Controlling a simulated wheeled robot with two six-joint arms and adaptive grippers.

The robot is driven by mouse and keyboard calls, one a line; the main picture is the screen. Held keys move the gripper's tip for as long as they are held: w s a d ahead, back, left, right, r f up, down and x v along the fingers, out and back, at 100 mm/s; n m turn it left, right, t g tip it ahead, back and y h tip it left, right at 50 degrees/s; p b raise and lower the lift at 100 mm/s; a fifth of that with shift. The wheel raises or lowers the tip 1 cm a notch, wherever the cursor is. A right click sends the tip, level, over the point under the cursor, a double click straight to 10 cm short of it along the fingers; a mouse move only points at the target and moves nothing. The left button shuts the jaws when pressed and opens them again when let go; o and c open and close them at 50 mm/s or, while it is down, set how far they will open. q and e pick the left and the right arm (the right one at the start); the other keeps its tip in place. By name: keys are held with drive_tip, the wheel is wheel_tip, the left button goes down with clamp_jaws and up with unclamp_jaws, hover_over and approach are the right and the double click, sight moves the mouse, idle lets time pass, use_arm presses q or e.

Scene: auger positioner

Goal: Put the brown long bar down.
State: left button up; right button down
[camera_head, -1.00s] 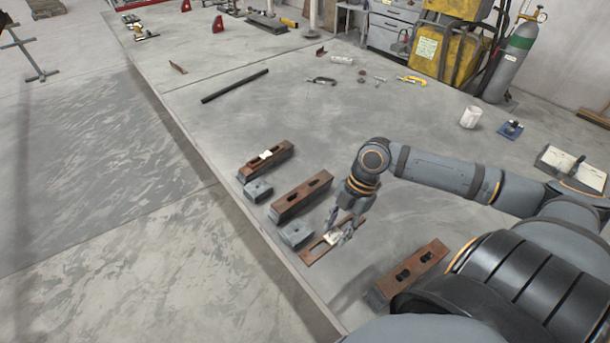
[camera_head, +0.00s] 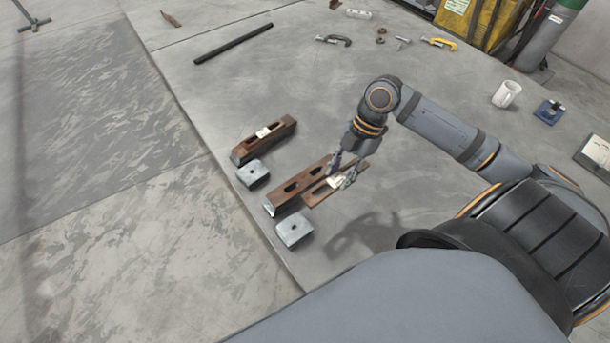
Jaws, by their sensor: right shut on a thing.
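My right gripper (camera_head: 346,181) is shut on a brown long bar (camera_head: 317,194), a flat slotted piece with a pale patch near the fingers. A shadow lies on the table below and to the right of it, so the bar appears held above the surface. In the view it lies right beside a thicker brown slotted block (camera_head: 284,196) and overlaps its edge; I cannot tell whether they touch. Another brown slotted block (camera_head: 250,152) with a white patch stands farther back. My left gripper is not in view.
Two grey blocks with holes, a farther one (camera_head: 252,173) and a nearer one (camera_head: 294,231), lie near the table's left edge. A dark rod (camera_head: 233,43), a white mug (camera_head: 506,94) and a yellow clamp (camera_head: 440,42) lie farther off. The table's middle (camera_head: 290,90) is clear.

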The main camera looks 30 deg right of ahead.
drive_tip(key=w+a+f, duration=0.2)
drive_tip(key=w, duration=0.3)
drive_tip(key=p, duration=0.1)
hover_over(302, 181)
drive_tip(key=d, duration=0.2)
drive_tip(key=f, duration=0.6)
drive_tip(key=shift+a, duration=0.2)
drive_tip(key=shift+w+a+f, duration=0.15)
drive_tip(key=shift+w+f, duration=0.1)
drive_tip(key=shift+f, duration=0.2)
wheel_tip(302, 181, down, 3)
drive_tip(key=shift+p, duration=0.65)
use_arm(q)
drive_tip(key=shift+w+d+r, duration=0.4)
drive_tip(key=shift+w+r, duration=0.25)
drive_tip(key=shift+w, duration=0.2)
use_arm(e)
drive_tip(key=shift+f, duration=0.1)
drive_tip(key=shift+f, duration=0.1)
drive_tip(key=c, duration=0.8)
unclamp_jaws()
drive_tip(key=shift+c, duration=0.2)
